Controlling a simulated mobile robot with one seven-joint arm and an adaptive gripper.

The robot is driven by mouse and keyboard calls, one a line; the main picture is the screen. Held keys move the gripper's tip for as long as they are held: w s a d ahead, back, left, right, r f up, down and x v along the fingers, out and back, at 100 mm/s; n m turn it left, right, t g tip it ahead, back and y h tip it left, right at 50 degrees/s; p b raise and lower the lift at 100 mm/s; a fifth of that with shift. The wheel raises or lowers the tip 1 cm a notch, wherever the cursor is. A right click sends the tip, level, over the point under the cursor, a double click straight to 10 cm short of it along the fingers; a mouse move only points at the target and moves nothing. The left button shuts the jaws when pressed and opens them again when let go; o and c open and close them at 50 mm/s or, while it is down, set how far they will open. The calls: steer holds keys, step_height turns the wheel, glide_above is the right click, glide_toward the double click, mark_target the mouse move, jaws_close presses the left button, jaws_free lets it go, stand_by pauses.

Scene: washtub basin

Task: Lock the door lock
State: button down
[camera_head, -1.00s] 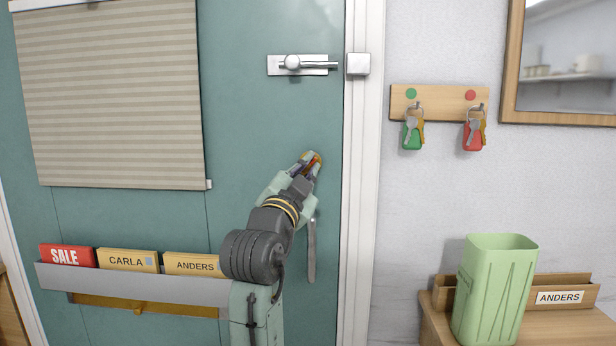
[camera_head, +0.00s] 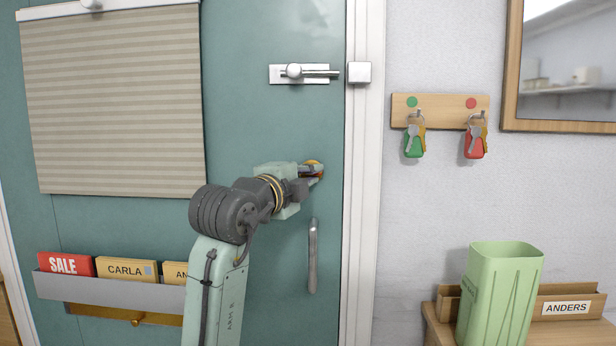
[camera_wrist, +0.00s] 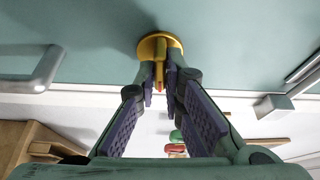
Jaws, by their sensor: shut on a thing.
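The door lock is a round brass plate with a small brass turn-piece (camera_wrist: 160,72) on the teal door. It shows at the fingertips in the wrist view, with the plate (camera_wrist: 150,45) behind it. In the head view only a bit of brass (camera_head: 313,163) shows at the door's right edge, above the handle. My gripper (camera_head: 312,173) reaches it from the left. In the wrist view my gripper (camera_wrist: 161,78) has its fingertips on both sides of the turn-piece, shut on it. The fingers partly hide the lock.
A grey vertical door handle (camera_head: 313,260) hangs below the lock. A silver slide bolt (camera_head: 300,74) sits above, its rod pointing at a keeper block (camera_head: 359,73) on the frame. Keys hang on a wooden rack (camera_head: 440,110) at right. A green bin (camera_head: 500,295) stands lower right.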

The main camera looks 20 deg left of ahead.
steer(key=shift+m, duration=0.4)
steer(key=c, duration=1.7)
jaws_free()
steer(key=s+a, duration=0.1)
steer(key=s, duration=1.1)
steer(key=shift+a, duration=0.15)
